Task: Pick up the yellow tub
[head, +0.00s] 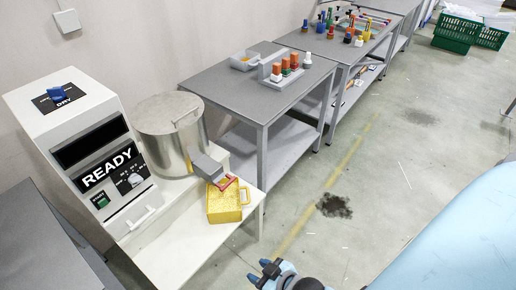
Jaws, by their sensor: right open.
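The yellow tub (225,205) sits on the white bench (176,243), near its right edge. It is box-shaped, with a handle on its right side. A grey spout (208,166) from the metal drum hangs over its back left, and a red bracket (228,182) overlaps its upper rim. What is inside the tub cannot be made out. My right gripper (263,272) is at the bottom edge of the head view, below and right of the tub. It is open, empty and well apart from the tub. My left gripper is out of view.
A white machine (90,150) labelled READY and a metal drum (173,125) stand left of and behind the tub. A grey table (237,88) with a grey bin (245,61) and colored bottles stands beyond. The floor right of the bench is open, with a dark stain (333,205).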

